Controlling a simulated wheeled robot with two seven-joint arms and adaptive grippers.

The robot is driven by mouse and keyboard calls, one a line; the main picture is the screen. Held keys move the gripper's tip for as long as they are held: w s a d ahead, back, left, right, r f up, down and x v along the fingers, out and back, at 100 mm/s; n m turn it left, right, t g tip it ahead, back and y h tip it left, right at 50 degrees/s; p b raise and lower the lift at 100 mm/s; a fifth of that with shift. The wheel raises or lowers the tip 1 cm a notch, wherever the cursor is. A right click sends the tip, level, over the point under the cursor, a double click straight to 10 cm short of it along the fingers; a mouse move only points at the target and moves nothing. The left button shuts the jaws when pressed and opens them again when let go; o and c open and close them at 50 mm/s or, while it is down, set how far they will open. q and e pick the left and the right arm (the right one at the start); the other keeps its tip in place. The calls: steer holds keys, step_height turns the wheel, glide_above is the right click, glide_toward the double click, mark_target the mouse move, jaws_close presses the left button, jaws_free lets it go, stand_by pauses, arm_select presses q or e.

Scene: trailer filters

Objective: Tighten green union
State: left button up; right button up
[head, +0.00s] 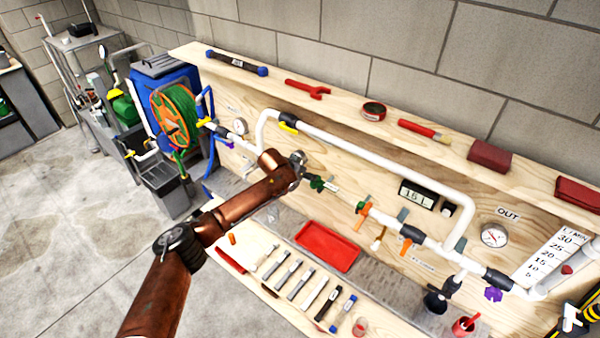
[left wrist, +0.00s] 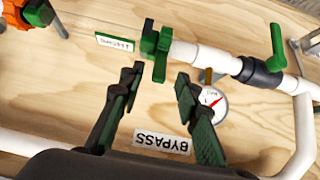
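The green union (left wrist: 158,52) is a winged green fitting at the end of a white pipe (left wrist: 212,58) in the left wrist view. No pipe shows on its left side there. My left gripper (left wrist: 158,78) is open and empty, its two dark fingers apart, with the union just beyond the tips and roughly between them. I cannot tell whether a finger touches it. In the head view my left gripper (head: 299,168) is close to green parts (head: 318,184) on the wooden panel and is partly hidden by its wrist. My right gripper is not in view.
A green-handled valve (left wrist: 277,48), a gauge (left wrist: 212,103) and a BYPASS label (left wrist: 162,143) are near the fingers. The white bypass pipe (head: 375,155) arches over the panel. A red tray (head: 327,247) and several tools lie on the bench below. Open floor (head: 70,230) is at left.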

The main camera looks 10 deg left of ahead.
arm_select(q)
steer(key=v, duration=0.7)
stand_by(0.3)
